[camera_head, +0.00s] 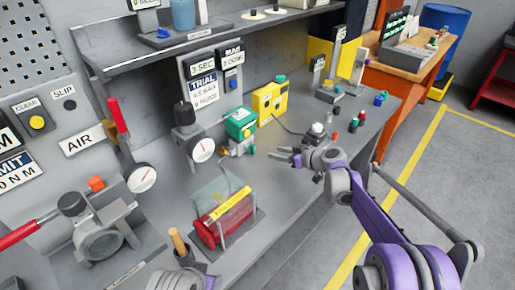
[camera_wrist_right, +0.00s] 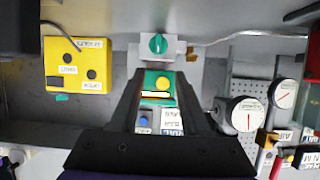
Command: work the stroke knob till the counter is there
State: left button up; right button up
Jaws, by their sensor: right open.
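A green actuator box (camera_head: 240,122) stands on the bench below the sign panel. In the right wrist view, which looks upside down, the box (camera_wrist_right: 150,82) shows a yellow round part and a white strip between my fingers. A green knob (camera_wrist_right: 158,43) sits on a pale block beside it; I cannot tell for sure that this is the stroke knob. No counter reading is legible. My right gripper (camera_head: 287,155) is open and empty, to the right of the green box and apart from it. The fingers also show in the wrist view (camera_wrist_right: 158,76).
A yellow box (camera_head: 270,100) stands behind the green box, with a cable. A dial gauge (camera_head: 203,149) is to its left. Small coloured parts (camera_head: 355,121) lie to the right. A shelf (camera_head: 180,45) overhangs the back.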

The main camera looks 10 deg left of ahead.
jog(key=shift+w+a+f, duration=0.35)
jog(key=shift+w+a, duration=0.15)
jog(key=shift+w, duration=0.15)
jog(key=p, duration=0.1)
send_over(257, 159)
notch_tip(257, 159, down, 4)
jog(key=shift+w+r, duration=0.1)
grip_shut()
